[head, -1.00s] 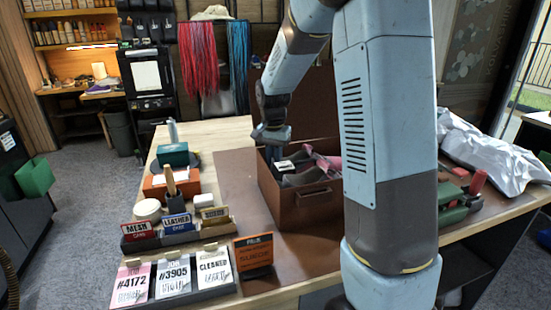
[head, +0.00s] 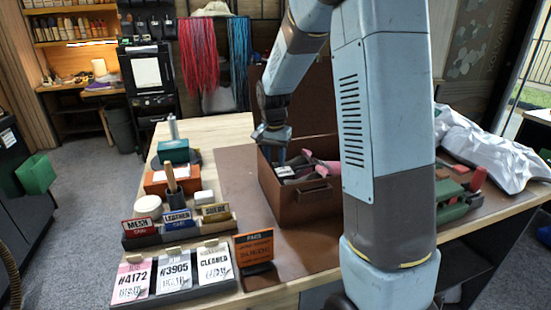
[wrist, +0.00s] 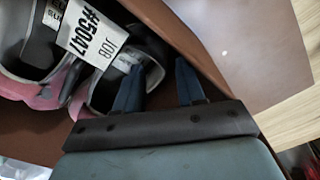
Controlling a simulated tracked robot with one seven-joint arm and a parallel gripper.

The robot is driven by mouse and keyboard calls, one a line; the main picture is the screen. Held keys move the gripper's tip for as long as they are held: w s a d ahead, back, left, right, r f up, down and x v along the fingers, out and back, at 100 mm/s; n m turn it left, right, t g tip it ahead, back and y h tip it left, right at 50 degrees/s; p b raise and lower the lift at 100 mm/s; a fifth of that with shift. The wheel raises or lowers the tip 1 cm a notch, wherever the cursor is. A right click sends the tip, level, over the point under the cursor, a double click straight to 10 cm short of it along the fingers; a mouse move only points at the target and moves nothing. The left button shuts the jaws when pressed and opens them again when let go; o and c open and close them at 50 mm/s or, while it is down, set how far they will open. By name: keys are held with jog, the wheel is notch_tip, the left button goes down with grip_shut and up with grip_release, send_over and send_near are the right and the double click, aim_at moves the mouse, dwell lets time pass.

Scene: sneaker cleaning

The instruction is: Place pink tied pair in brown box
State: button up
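The pink and grey sneaker pair (head: 322,168) lies inside the brown box (head: 303,208), below its rim. In the wrist view, the pair (wrist: 52,92) fills the left side, with a white tag (wrist: 92,36) reading "JOB #5047" on it. My gripper (head: 277,155) points down into the box at its left side. In the wrist view, its two blue fingers (wrist: 158,68) are apart with nothing clamped between them. The left finger overlaps the near shoe's opening; I cannot tell whether it touches. The lower parts of the shoes are hidden.
The box's raised lid (head: 310,103) stands behind it. Card holders (head: 180,228) and an orange sign (head: 254,247) are at the front left. A green item (head: 455,200) and white crumpled wrapping (head: 490,150) lie at the right. Bare brown mat lies left of the box.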

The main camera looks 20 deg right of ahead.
notch_tip(320, 180, up, 13)
jog(key=s+r+n+t, duration=0.1)
jog(key=s+n+t, duration=0.1)
jog(key=s, duration=1.3)
jog(key=s+r+n+t, duration=0.2)
jog(key=s+n, duration=0.3)
jog(key=s, duration=1)
jog(key=shift+d+r+n+t, duration=0.15)
jog(key=shift+r+n+t, duration=0.15)
jog(key=shift+t, duration=0.3)
